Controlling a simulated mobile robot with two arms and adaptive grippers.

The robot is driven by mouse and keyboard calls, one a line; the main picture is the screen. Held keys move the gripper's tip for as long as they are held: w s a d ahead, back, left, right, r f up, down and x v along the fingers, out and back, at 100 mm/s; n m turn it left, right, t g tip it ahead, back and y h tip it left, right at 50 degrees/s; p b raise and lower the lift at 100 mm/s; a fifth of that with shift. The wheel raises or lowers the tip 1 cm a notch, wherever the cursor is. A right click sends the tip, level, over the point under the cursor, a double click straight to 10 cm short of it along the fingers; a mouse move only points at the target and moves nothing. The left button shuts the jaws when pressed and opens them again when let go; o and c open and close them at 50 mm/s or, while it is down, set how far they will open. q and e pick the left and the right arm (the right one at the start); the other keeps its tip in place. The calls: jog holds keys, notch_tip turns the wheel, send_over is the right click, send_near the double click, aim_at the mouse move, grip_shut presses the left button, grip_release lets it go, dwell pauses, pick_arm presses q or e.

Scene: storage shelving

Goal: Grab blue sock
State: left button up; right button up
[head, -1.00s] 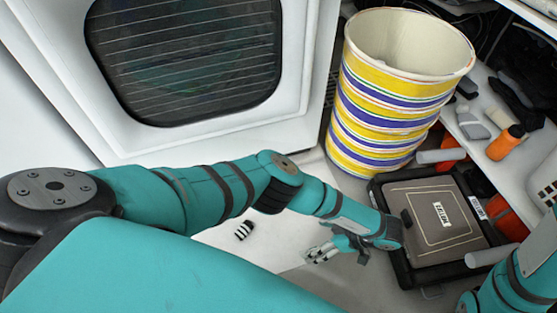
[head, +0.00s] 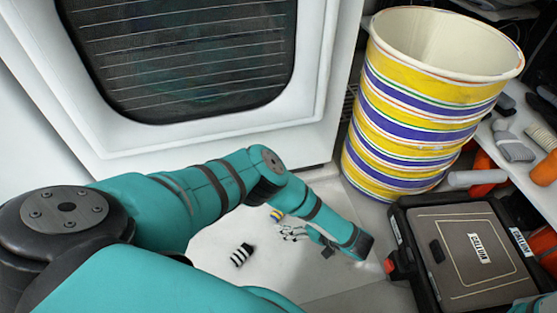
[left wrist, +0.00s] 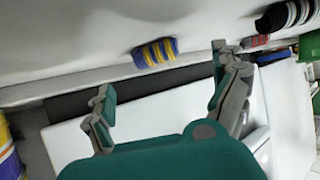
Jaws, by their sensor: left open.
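A small blue sock with yellow stripes (head: 277,215) lies on the white floor, just beyond my left gripper in the head view. In the left wrist view the blue sock (left wrist: 155,53) lies ahead, between the directions of the two fingers. My left gripper (head: 290,234) is open, low over the floor and beside the sock. Its spread fingers (left wrist: 162,72) hold nothing in the left wrist view, and a gap shows between them and the sock. My right gripper is out of view.
A black and white striped sock (head: 241,254) lies left of my gripper. A tall yellow striped bucket (head: 425,105) and a dark case (head: 470,255) stand to the right. A white appliance with a dark window (head: 180,50) stands behind. A small red item (left wrist: 260,41) shows in the wrist view.

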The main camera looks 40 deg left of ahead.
pick_arm(q)
jog(key=shift+w+a+f, duration=0.1)
jog(key=shift+a+f, duration=0.2)
jog(key=shift+a, duration=0.2)
jog(key=b+x, duration=0.4)
jog(key=shift+w+a+f, duration=0.1)
jog(key=shift+a, duration=0.35)
jog(key=c, duration=1.1)
